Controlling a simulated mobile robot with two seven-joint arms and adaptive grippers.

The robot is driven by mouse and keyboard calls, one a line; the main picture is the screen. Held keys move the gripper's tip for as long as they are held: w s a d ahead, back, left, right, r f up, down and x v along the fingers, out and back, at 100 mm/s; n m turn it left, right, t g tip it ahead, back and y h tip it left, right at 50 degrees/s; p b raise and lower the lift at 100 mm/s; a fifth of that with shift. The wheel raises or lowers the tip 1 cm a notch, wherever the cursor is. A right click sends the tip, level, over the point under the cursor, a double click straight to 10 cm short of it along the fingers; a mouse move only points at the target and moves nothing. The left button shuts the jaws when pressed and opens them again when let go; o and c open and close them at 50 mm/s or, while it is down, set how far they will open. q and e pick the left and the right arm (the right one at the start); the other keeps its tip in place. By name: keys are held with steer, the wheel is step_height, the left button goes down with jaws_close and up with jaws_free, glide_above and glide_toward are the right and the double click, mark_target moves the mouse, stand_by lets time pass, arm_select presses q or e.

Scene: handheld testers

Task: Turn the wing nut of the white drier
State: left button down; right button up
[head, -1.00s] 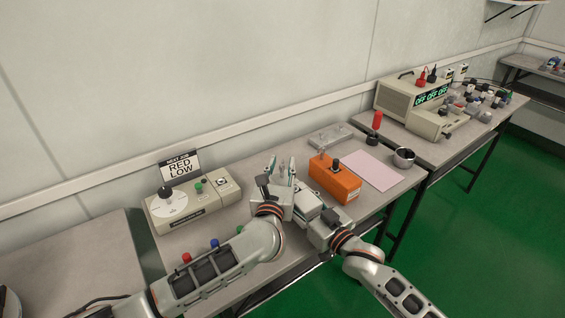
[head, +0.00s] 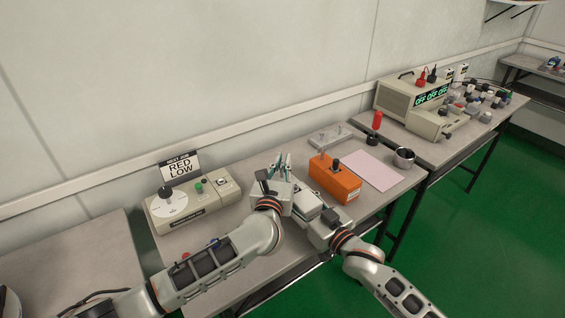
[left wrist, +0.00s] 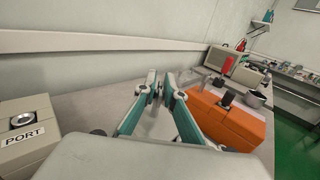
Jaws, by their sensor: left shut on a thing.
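My left gripper (head: 282,162) stands over the middle of the table, its green-sided fingers close together. It also shows in the left wrist view (left wrist: 160,92), left of the orange box. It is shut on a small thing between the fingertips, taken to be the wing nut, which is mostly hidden. I cannot clearly make out the white drier; the fingers and gripper body cover that spot. My right gripper (head: 318,212) is beside the left one, by the orange box; its fingertips are hidden.
An orange box (head: 335,180) with a black knob stands close on the right, beside a pink sheet (head: 372,170). A pale stand with posts (head: 328,139) is behind.

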arm_select(q)
steer(key=shift+a+f+h, duration=0.1)
steer(key=shift+h, duration=0.2)
steer(key=m+g+h, duration=0.1)
steer(key=m+h, duration=0.1)
steer(key=h, duration=0.1)
steer(key=m+g+h, duration=0.1)
steer(key=m+h, duration=0.2)
steer(key=shift+d+g+h, duration=0.2)
steer(key=shift+g+h, duration=0.1)
steer(key=shift+g, duration=0.1)
steer(key=shift+s+d+m+g+h, duration=0.1)
steer(key=shift+d+m+g+h, duration=0.1)
steer(key=shift+m+g+h, duration=1.7)
steer(key=shift+s+g+h, duration=0.1)
steer(key=shift+g+h, duration=0.3)
steer(key=shift+h, duration=0.1)
steer(key=c, duration=2.1)
jaws_free()
